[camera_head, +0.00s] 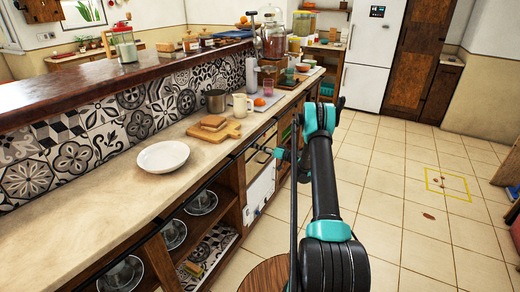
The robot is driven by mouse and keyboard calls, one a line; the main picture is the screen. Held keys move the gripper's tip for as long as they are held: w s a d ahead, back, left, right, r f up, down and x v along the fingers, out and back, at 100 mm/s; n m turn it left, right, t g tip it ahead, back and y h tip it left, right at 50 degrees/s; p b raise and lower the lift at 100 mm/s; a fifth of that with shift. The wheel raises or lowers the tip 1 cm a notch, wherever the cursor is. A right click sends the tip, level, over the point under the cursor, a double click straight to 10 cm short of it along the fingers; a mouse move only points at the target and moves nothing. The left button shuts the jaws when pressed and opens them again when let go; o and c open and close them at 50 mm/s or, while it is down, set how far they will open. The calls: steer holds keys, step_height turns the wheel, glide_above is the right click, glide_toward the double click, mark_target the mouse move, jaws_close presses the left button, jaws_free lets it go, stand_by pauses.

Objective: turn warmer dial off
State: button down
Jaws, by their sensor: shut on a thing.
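The warmer appears to be the white-fronted appliance (260,188) set under the counter, left of my arm. A small dark knob-like spot shows low on its front. My gripper (267,153) is small in view at the top of this white front, at the end of the teal and black arm. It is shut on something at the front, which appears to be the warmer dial. The dial itself is hidden by the fingers, so its setting cannot be read.
The counter (95,210) carries a white plate (163,156), a cutting board with bread (214,128), a metal pot (215,100) and a mug (242,105). Open shelves below hold glass bowls (201,202). A wooden round stool top (266,275) stands near my arm.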

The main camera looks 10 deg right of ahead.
steer(key=c, duration=1.2)
jaws_free()
steer(key=v, duration=1.2)
